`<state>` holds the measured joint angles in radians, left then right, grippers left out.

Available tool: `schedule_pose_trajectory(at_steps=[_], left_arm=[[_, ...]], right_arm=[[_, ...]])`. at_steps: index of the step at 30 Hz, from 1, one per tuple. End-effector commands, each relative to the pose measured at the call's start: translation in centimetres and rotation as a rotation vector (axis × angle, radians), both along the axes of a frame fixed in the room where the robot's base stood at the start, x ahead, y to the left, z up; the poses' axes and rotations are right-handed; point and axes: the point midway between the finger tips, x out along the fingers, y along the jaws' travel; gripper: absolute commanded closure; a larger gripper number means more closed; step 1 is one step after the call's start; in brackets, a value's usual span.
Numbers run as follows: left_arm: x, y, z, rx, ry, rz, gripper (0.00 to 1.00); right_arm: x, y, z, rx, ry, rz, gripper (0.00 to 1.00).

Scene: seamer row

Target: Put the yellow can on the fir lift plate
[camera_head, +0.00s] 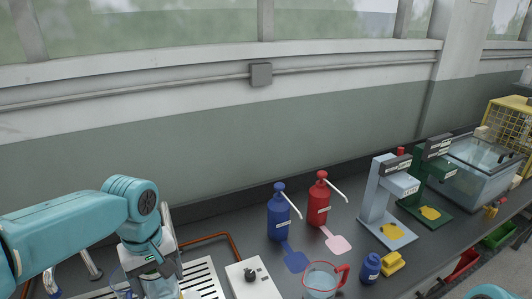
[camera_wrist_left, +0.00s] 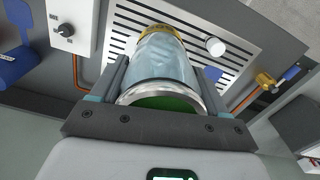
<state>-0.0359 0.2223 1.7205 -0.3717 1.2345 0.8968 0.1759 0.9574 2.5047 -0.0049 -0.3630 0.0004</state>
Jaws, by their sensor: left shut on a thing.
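My left gripper (camera_head: 160,268) is at the lower left of the head view, above a slotted metal grate. In the left wrist view its two fingers are shut on the sides of a can (camera_wrist_left: 160,62) with a pale silvery wall, a yellow band at its far end and green showing at its near end; I take it as the yellow can. In the head view the arm hides most of it. The dark green stand (camera_head: 433,165) at the right has a dark green base plate (camera_head: 443,219) with a yellow patch; I take this as the fir one. My right gripper is out of view.
A light blue stand (camera_head: 378,195) is left of the green one. Blue (camera_head: 279,215) and red (camera_head: 319,202) pump bottles, a clear jug (camera_head: 319,282), a small blue bottle (camera_head: 371,268) and a yellow block (camera_head: 392,262) stand between. A glass tank (camera_head: 480,170) is beyond.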

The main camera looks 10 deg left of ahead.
Motion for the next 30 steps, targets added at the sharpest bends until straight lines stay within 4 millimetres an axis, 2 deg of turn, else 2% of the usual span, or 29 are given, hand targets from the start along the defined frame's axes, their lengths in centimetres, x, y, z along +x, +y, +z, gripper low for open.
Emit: schedule_pose_trajectory(at_steps=[5, 9, 14, 17, 22, 30], left_arm=[[0.1, -2.2, -3.6, -0.001, 0.006, -0.082, 0.80], [0.7, -4.2, -7.3, 0.000, 0.005, -0.247, 0.80], [1.4, -5.9, -10.4, 0.000, 0.003, -0.460, 0.80], [1.8, -6.3, -11.2, 0.000, 0.001, -0.553, 0.80], [2.7, -6.6, -11.5, 0.001, -0.002, -0.667, 0.80], [3.1, -6.8, -11.4, 0.001, -0.002, -0.734, 0.80]], right_arm=[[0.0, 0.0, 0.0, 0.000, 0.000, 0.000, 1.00], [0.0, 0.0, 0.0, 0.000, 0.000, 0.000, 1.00], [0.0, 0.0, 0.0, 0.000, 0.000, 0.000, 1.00], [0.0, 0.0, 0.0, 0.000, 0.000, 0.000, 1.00], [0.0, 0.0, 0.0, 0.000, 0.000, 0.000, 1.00], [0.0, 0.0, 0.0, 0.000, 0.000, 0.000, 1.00]])
